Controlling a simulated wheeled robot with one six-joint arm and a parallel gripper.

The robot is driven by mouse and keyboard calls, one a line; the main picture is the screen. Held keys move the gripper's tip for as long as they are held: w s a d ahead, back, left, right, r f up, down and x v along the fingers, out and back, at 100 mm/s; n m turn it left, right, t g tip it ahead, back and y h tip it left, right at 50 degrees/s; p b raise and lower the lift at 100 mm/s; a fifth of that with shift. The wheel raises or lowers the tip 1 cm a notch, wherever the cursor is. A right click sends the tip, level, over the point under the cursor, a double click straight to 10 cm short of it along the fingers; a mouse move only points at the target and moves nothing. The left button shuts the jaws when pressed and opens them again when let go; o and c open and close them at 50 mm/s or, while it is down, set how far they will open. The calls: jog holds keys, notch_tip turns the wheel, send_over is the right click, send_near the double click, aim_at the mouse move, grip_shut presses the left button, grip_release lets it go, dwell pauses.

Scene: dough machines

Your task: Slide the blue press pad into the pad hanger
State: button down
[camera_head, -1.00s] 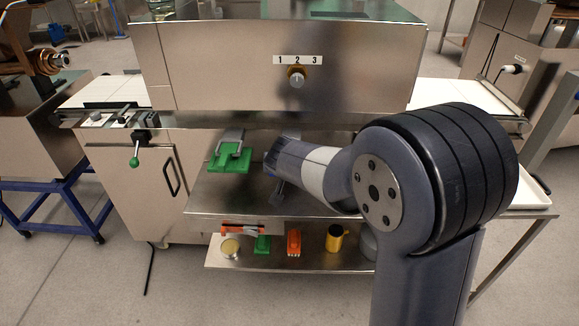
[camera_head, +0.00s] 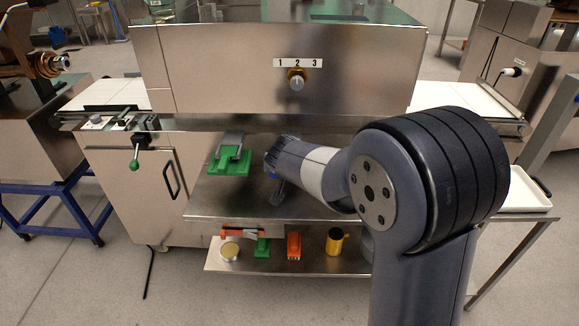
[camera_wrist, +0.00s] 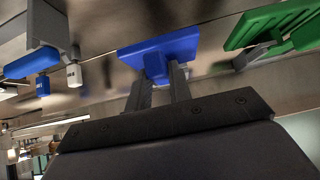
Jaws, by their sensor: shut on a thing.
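The blue press pad (camera_wrist: 180,46) is in my gripper (camera_wrist: 158,82) in the wrist view, with its stem between the two grey fingers. The pad's flat plate lies just beyond the fingertips. In the head view my arm hides most of my gripper, and only a small bit of blue shows by it under the machine. A green pad (camera_head: 226,164) hangs in a grey holder (camera_head: 231,139) to the left of my gripper; the green pad (camera_wrist: 278,24) also shows at the right of the wrist view. I cannot clearly make out the empty pad hanger.
A steel shelf (camera_head: 225,205) lies below my gripper. A lower shelf holds a round tin (camera_head: 229,250), an orange brush-like piece (camera_head: 294,245) and a yellow cup (camera_head: 335,241). In the wrist view a grey bracket (camera_wrist: 45,25) with a small blue block (camera_wrist: 33,62) is at left.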

jog(key=c, duration=1.2)
grip_release()
jog(key=shift+r, duration=0.1)
jog(key=shift+p+v, duration=0.3)
jog(key=shift+v, duration=2.65)
jog(key=shift+b+x, duration=0.3)
jog(key=shift+x, duration=2.4)
jog(key=shift+s+r, duration=0.1)
